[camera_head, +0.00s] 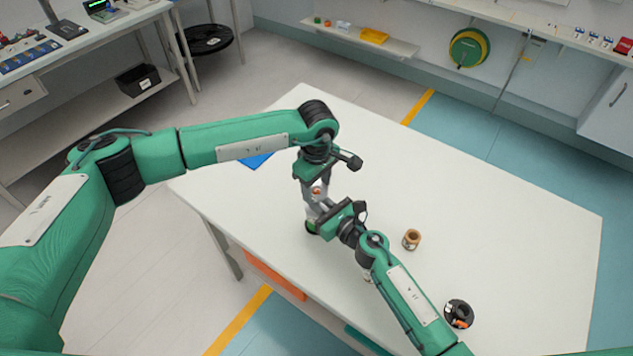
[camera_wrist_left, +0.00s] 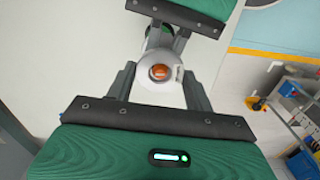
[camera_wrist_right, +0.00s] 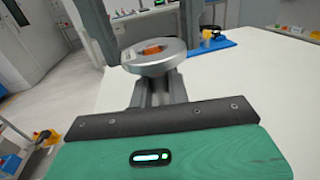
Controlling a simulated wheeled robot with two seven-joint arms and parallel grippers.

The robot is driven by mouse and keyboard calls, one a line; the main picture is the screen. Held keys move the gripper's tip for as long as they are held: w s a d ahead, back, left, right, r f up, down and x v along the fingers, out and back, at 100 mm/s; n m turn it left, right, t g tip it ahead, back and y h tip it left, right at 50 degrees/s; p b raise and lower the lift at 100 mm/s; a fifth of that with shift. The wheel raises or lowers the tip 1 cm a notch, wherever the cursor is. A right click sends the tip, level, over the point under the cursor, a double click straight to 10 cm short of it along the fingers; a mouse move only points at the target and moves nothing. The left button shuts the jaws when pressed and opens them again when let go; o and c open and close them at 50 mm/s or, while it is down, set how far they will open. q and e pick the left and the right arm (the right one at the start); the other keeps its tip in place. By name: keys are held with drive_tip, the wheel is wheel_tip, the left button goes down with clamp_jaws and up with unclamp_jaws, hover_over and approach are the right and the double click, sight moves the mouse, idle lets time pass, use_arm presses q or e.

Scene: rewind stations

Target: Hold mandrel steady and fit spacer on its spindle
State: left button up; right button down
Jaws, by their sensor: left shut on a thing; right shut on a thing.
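My left gripper (camera_head: 316,192) reaches down from above and is shut on a silver ring, the spacer (camera_wrist_left: 160,88). An orange spindle tip (camera_wrist_left: 160,71) shows inside the ring's opening; how far down the ring sits is hidden. In the right wrist view the spacer (camera_wrist_right: 153,64) lies above my right fingers, with the orange tip (camera_wrist_right: 152,49) in its middle. My right gripper (camera_head: 321,215) comes in from the lower right, shut on the mandrel, mostly hidden. The mandrel's dark-green base (camera_head: 311,228) shows on the table below.
A brown ring-shaped piece (camera_head: 411,240) and a black round holder with orange (camera_head: 459,314) stand on the white table (camera_head: 510,215) to the right. A blue mat (camera_head: 256,160) lies behind my left forearm. The table's right half is mostly clear.

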use_arm(q)
drive_tip(key=shift+f, duration=1)
drive_tip(key=o, duration=1.1)
drive_tip(key=shift+c, duration=0.2)
wheel_tip(320, 180, up, 12)
drive_tip(key=n, duration=0.2)
drive_tip(key=shift+r+n, duration=0.2)
drive_tip(key=shift+n, duration=0.2)
